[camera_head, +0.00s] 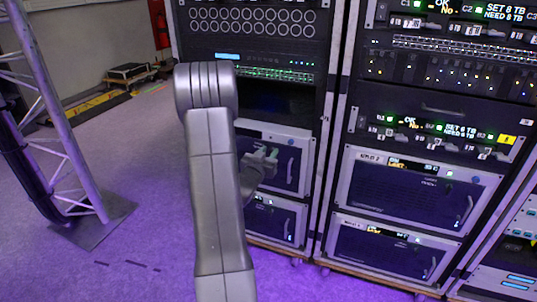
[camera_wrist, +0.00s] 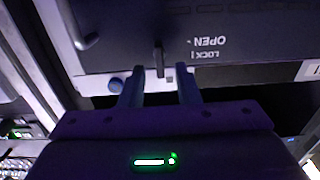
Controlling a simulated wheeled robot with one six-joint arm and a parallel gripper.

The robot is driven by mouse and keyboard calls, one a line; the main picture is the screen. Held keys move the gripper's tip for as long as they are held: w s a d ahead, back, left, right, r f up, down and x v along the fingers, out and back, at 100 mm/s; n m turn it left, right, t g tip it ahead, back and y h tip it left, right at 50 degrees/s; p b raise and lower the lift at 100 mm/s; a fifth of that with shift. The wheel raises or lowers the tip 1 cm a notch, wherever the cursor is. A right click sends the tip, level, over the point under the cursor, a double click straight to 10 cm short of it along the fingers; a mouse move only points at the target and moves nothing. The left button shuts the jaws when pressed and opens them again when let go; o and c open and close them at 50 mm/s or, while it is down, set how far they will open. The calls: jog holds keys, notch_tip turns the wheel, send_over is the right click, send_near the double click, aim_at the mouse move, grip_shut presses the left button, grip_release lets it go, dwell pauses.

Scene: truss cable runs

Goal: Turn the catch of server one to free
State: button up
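In the wrist view, a small dark lever catch (camera_wrist: 158,58) stands on a dark panel (camera_wrist: 120,55), upright in the picture. Upside-down words LOCK and OPEN are printed to its right, with an upright mark by LOCK and a flat one by OPEN. My gripper (camera_wrist: 160,72) is open, its two fingers apart on either side of the lever's lower end. No contact with the lever is clear. In the head view my gripper (camera_head: 266,158) is at the front of a server unit (camera_head: 286,138) in the left rack. My arm hides part of this unit, and its catch cannot be made out.
A second unit (camera_head: 270,222) sits below. The right rack (camera_head: 335,130) with similar units (camera_head: 415,190) stands close by. A metal truss (camera_head: 62,130) stands at left. The purple floor between truss and rack is mostly clear.

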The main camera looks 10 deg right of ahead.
grip_shut()
jog(key=shift+w+n, duration=0.1)
jog(key=shift+n, duration=0.2)
jog(key=n, duration=0.1)
jog(key=n+p, duration=0.1)
jog(key=n, duration=0.1)
jog(key=shift+w+a, duration=0.1)
jog(key=shift+a, duration=0.1)
jog(key=n+p, duration=0.1)
jog(key=n, duration=0.2)
jog(key=shift+w+a+n, duration=0.1)
jog(key=shift+a+n, duration=0.05)
jog(key=shift+n, duration=0.15)
jog(key=n, duration=0.1)
jog(key=n+p, duration=0.1)
jog(key=n, duration=0.1)
jog(key=n+p, duration=0.1)
jog(key=n, duration=0.1)
jog(key=shift+w+a+f, duration=0.15)
jog(key=shift+a+f, duration=0.05)
jog(key=shift+f, duration=0.05)
jog(key=n, duration=0.2)
jog(key=n+p, duration=0.1)
jog(key=n, duration=0.2)
jog(key=shift+f+n+p, duration=0.3)
jog(key=shift+f+p, duration=0.05)
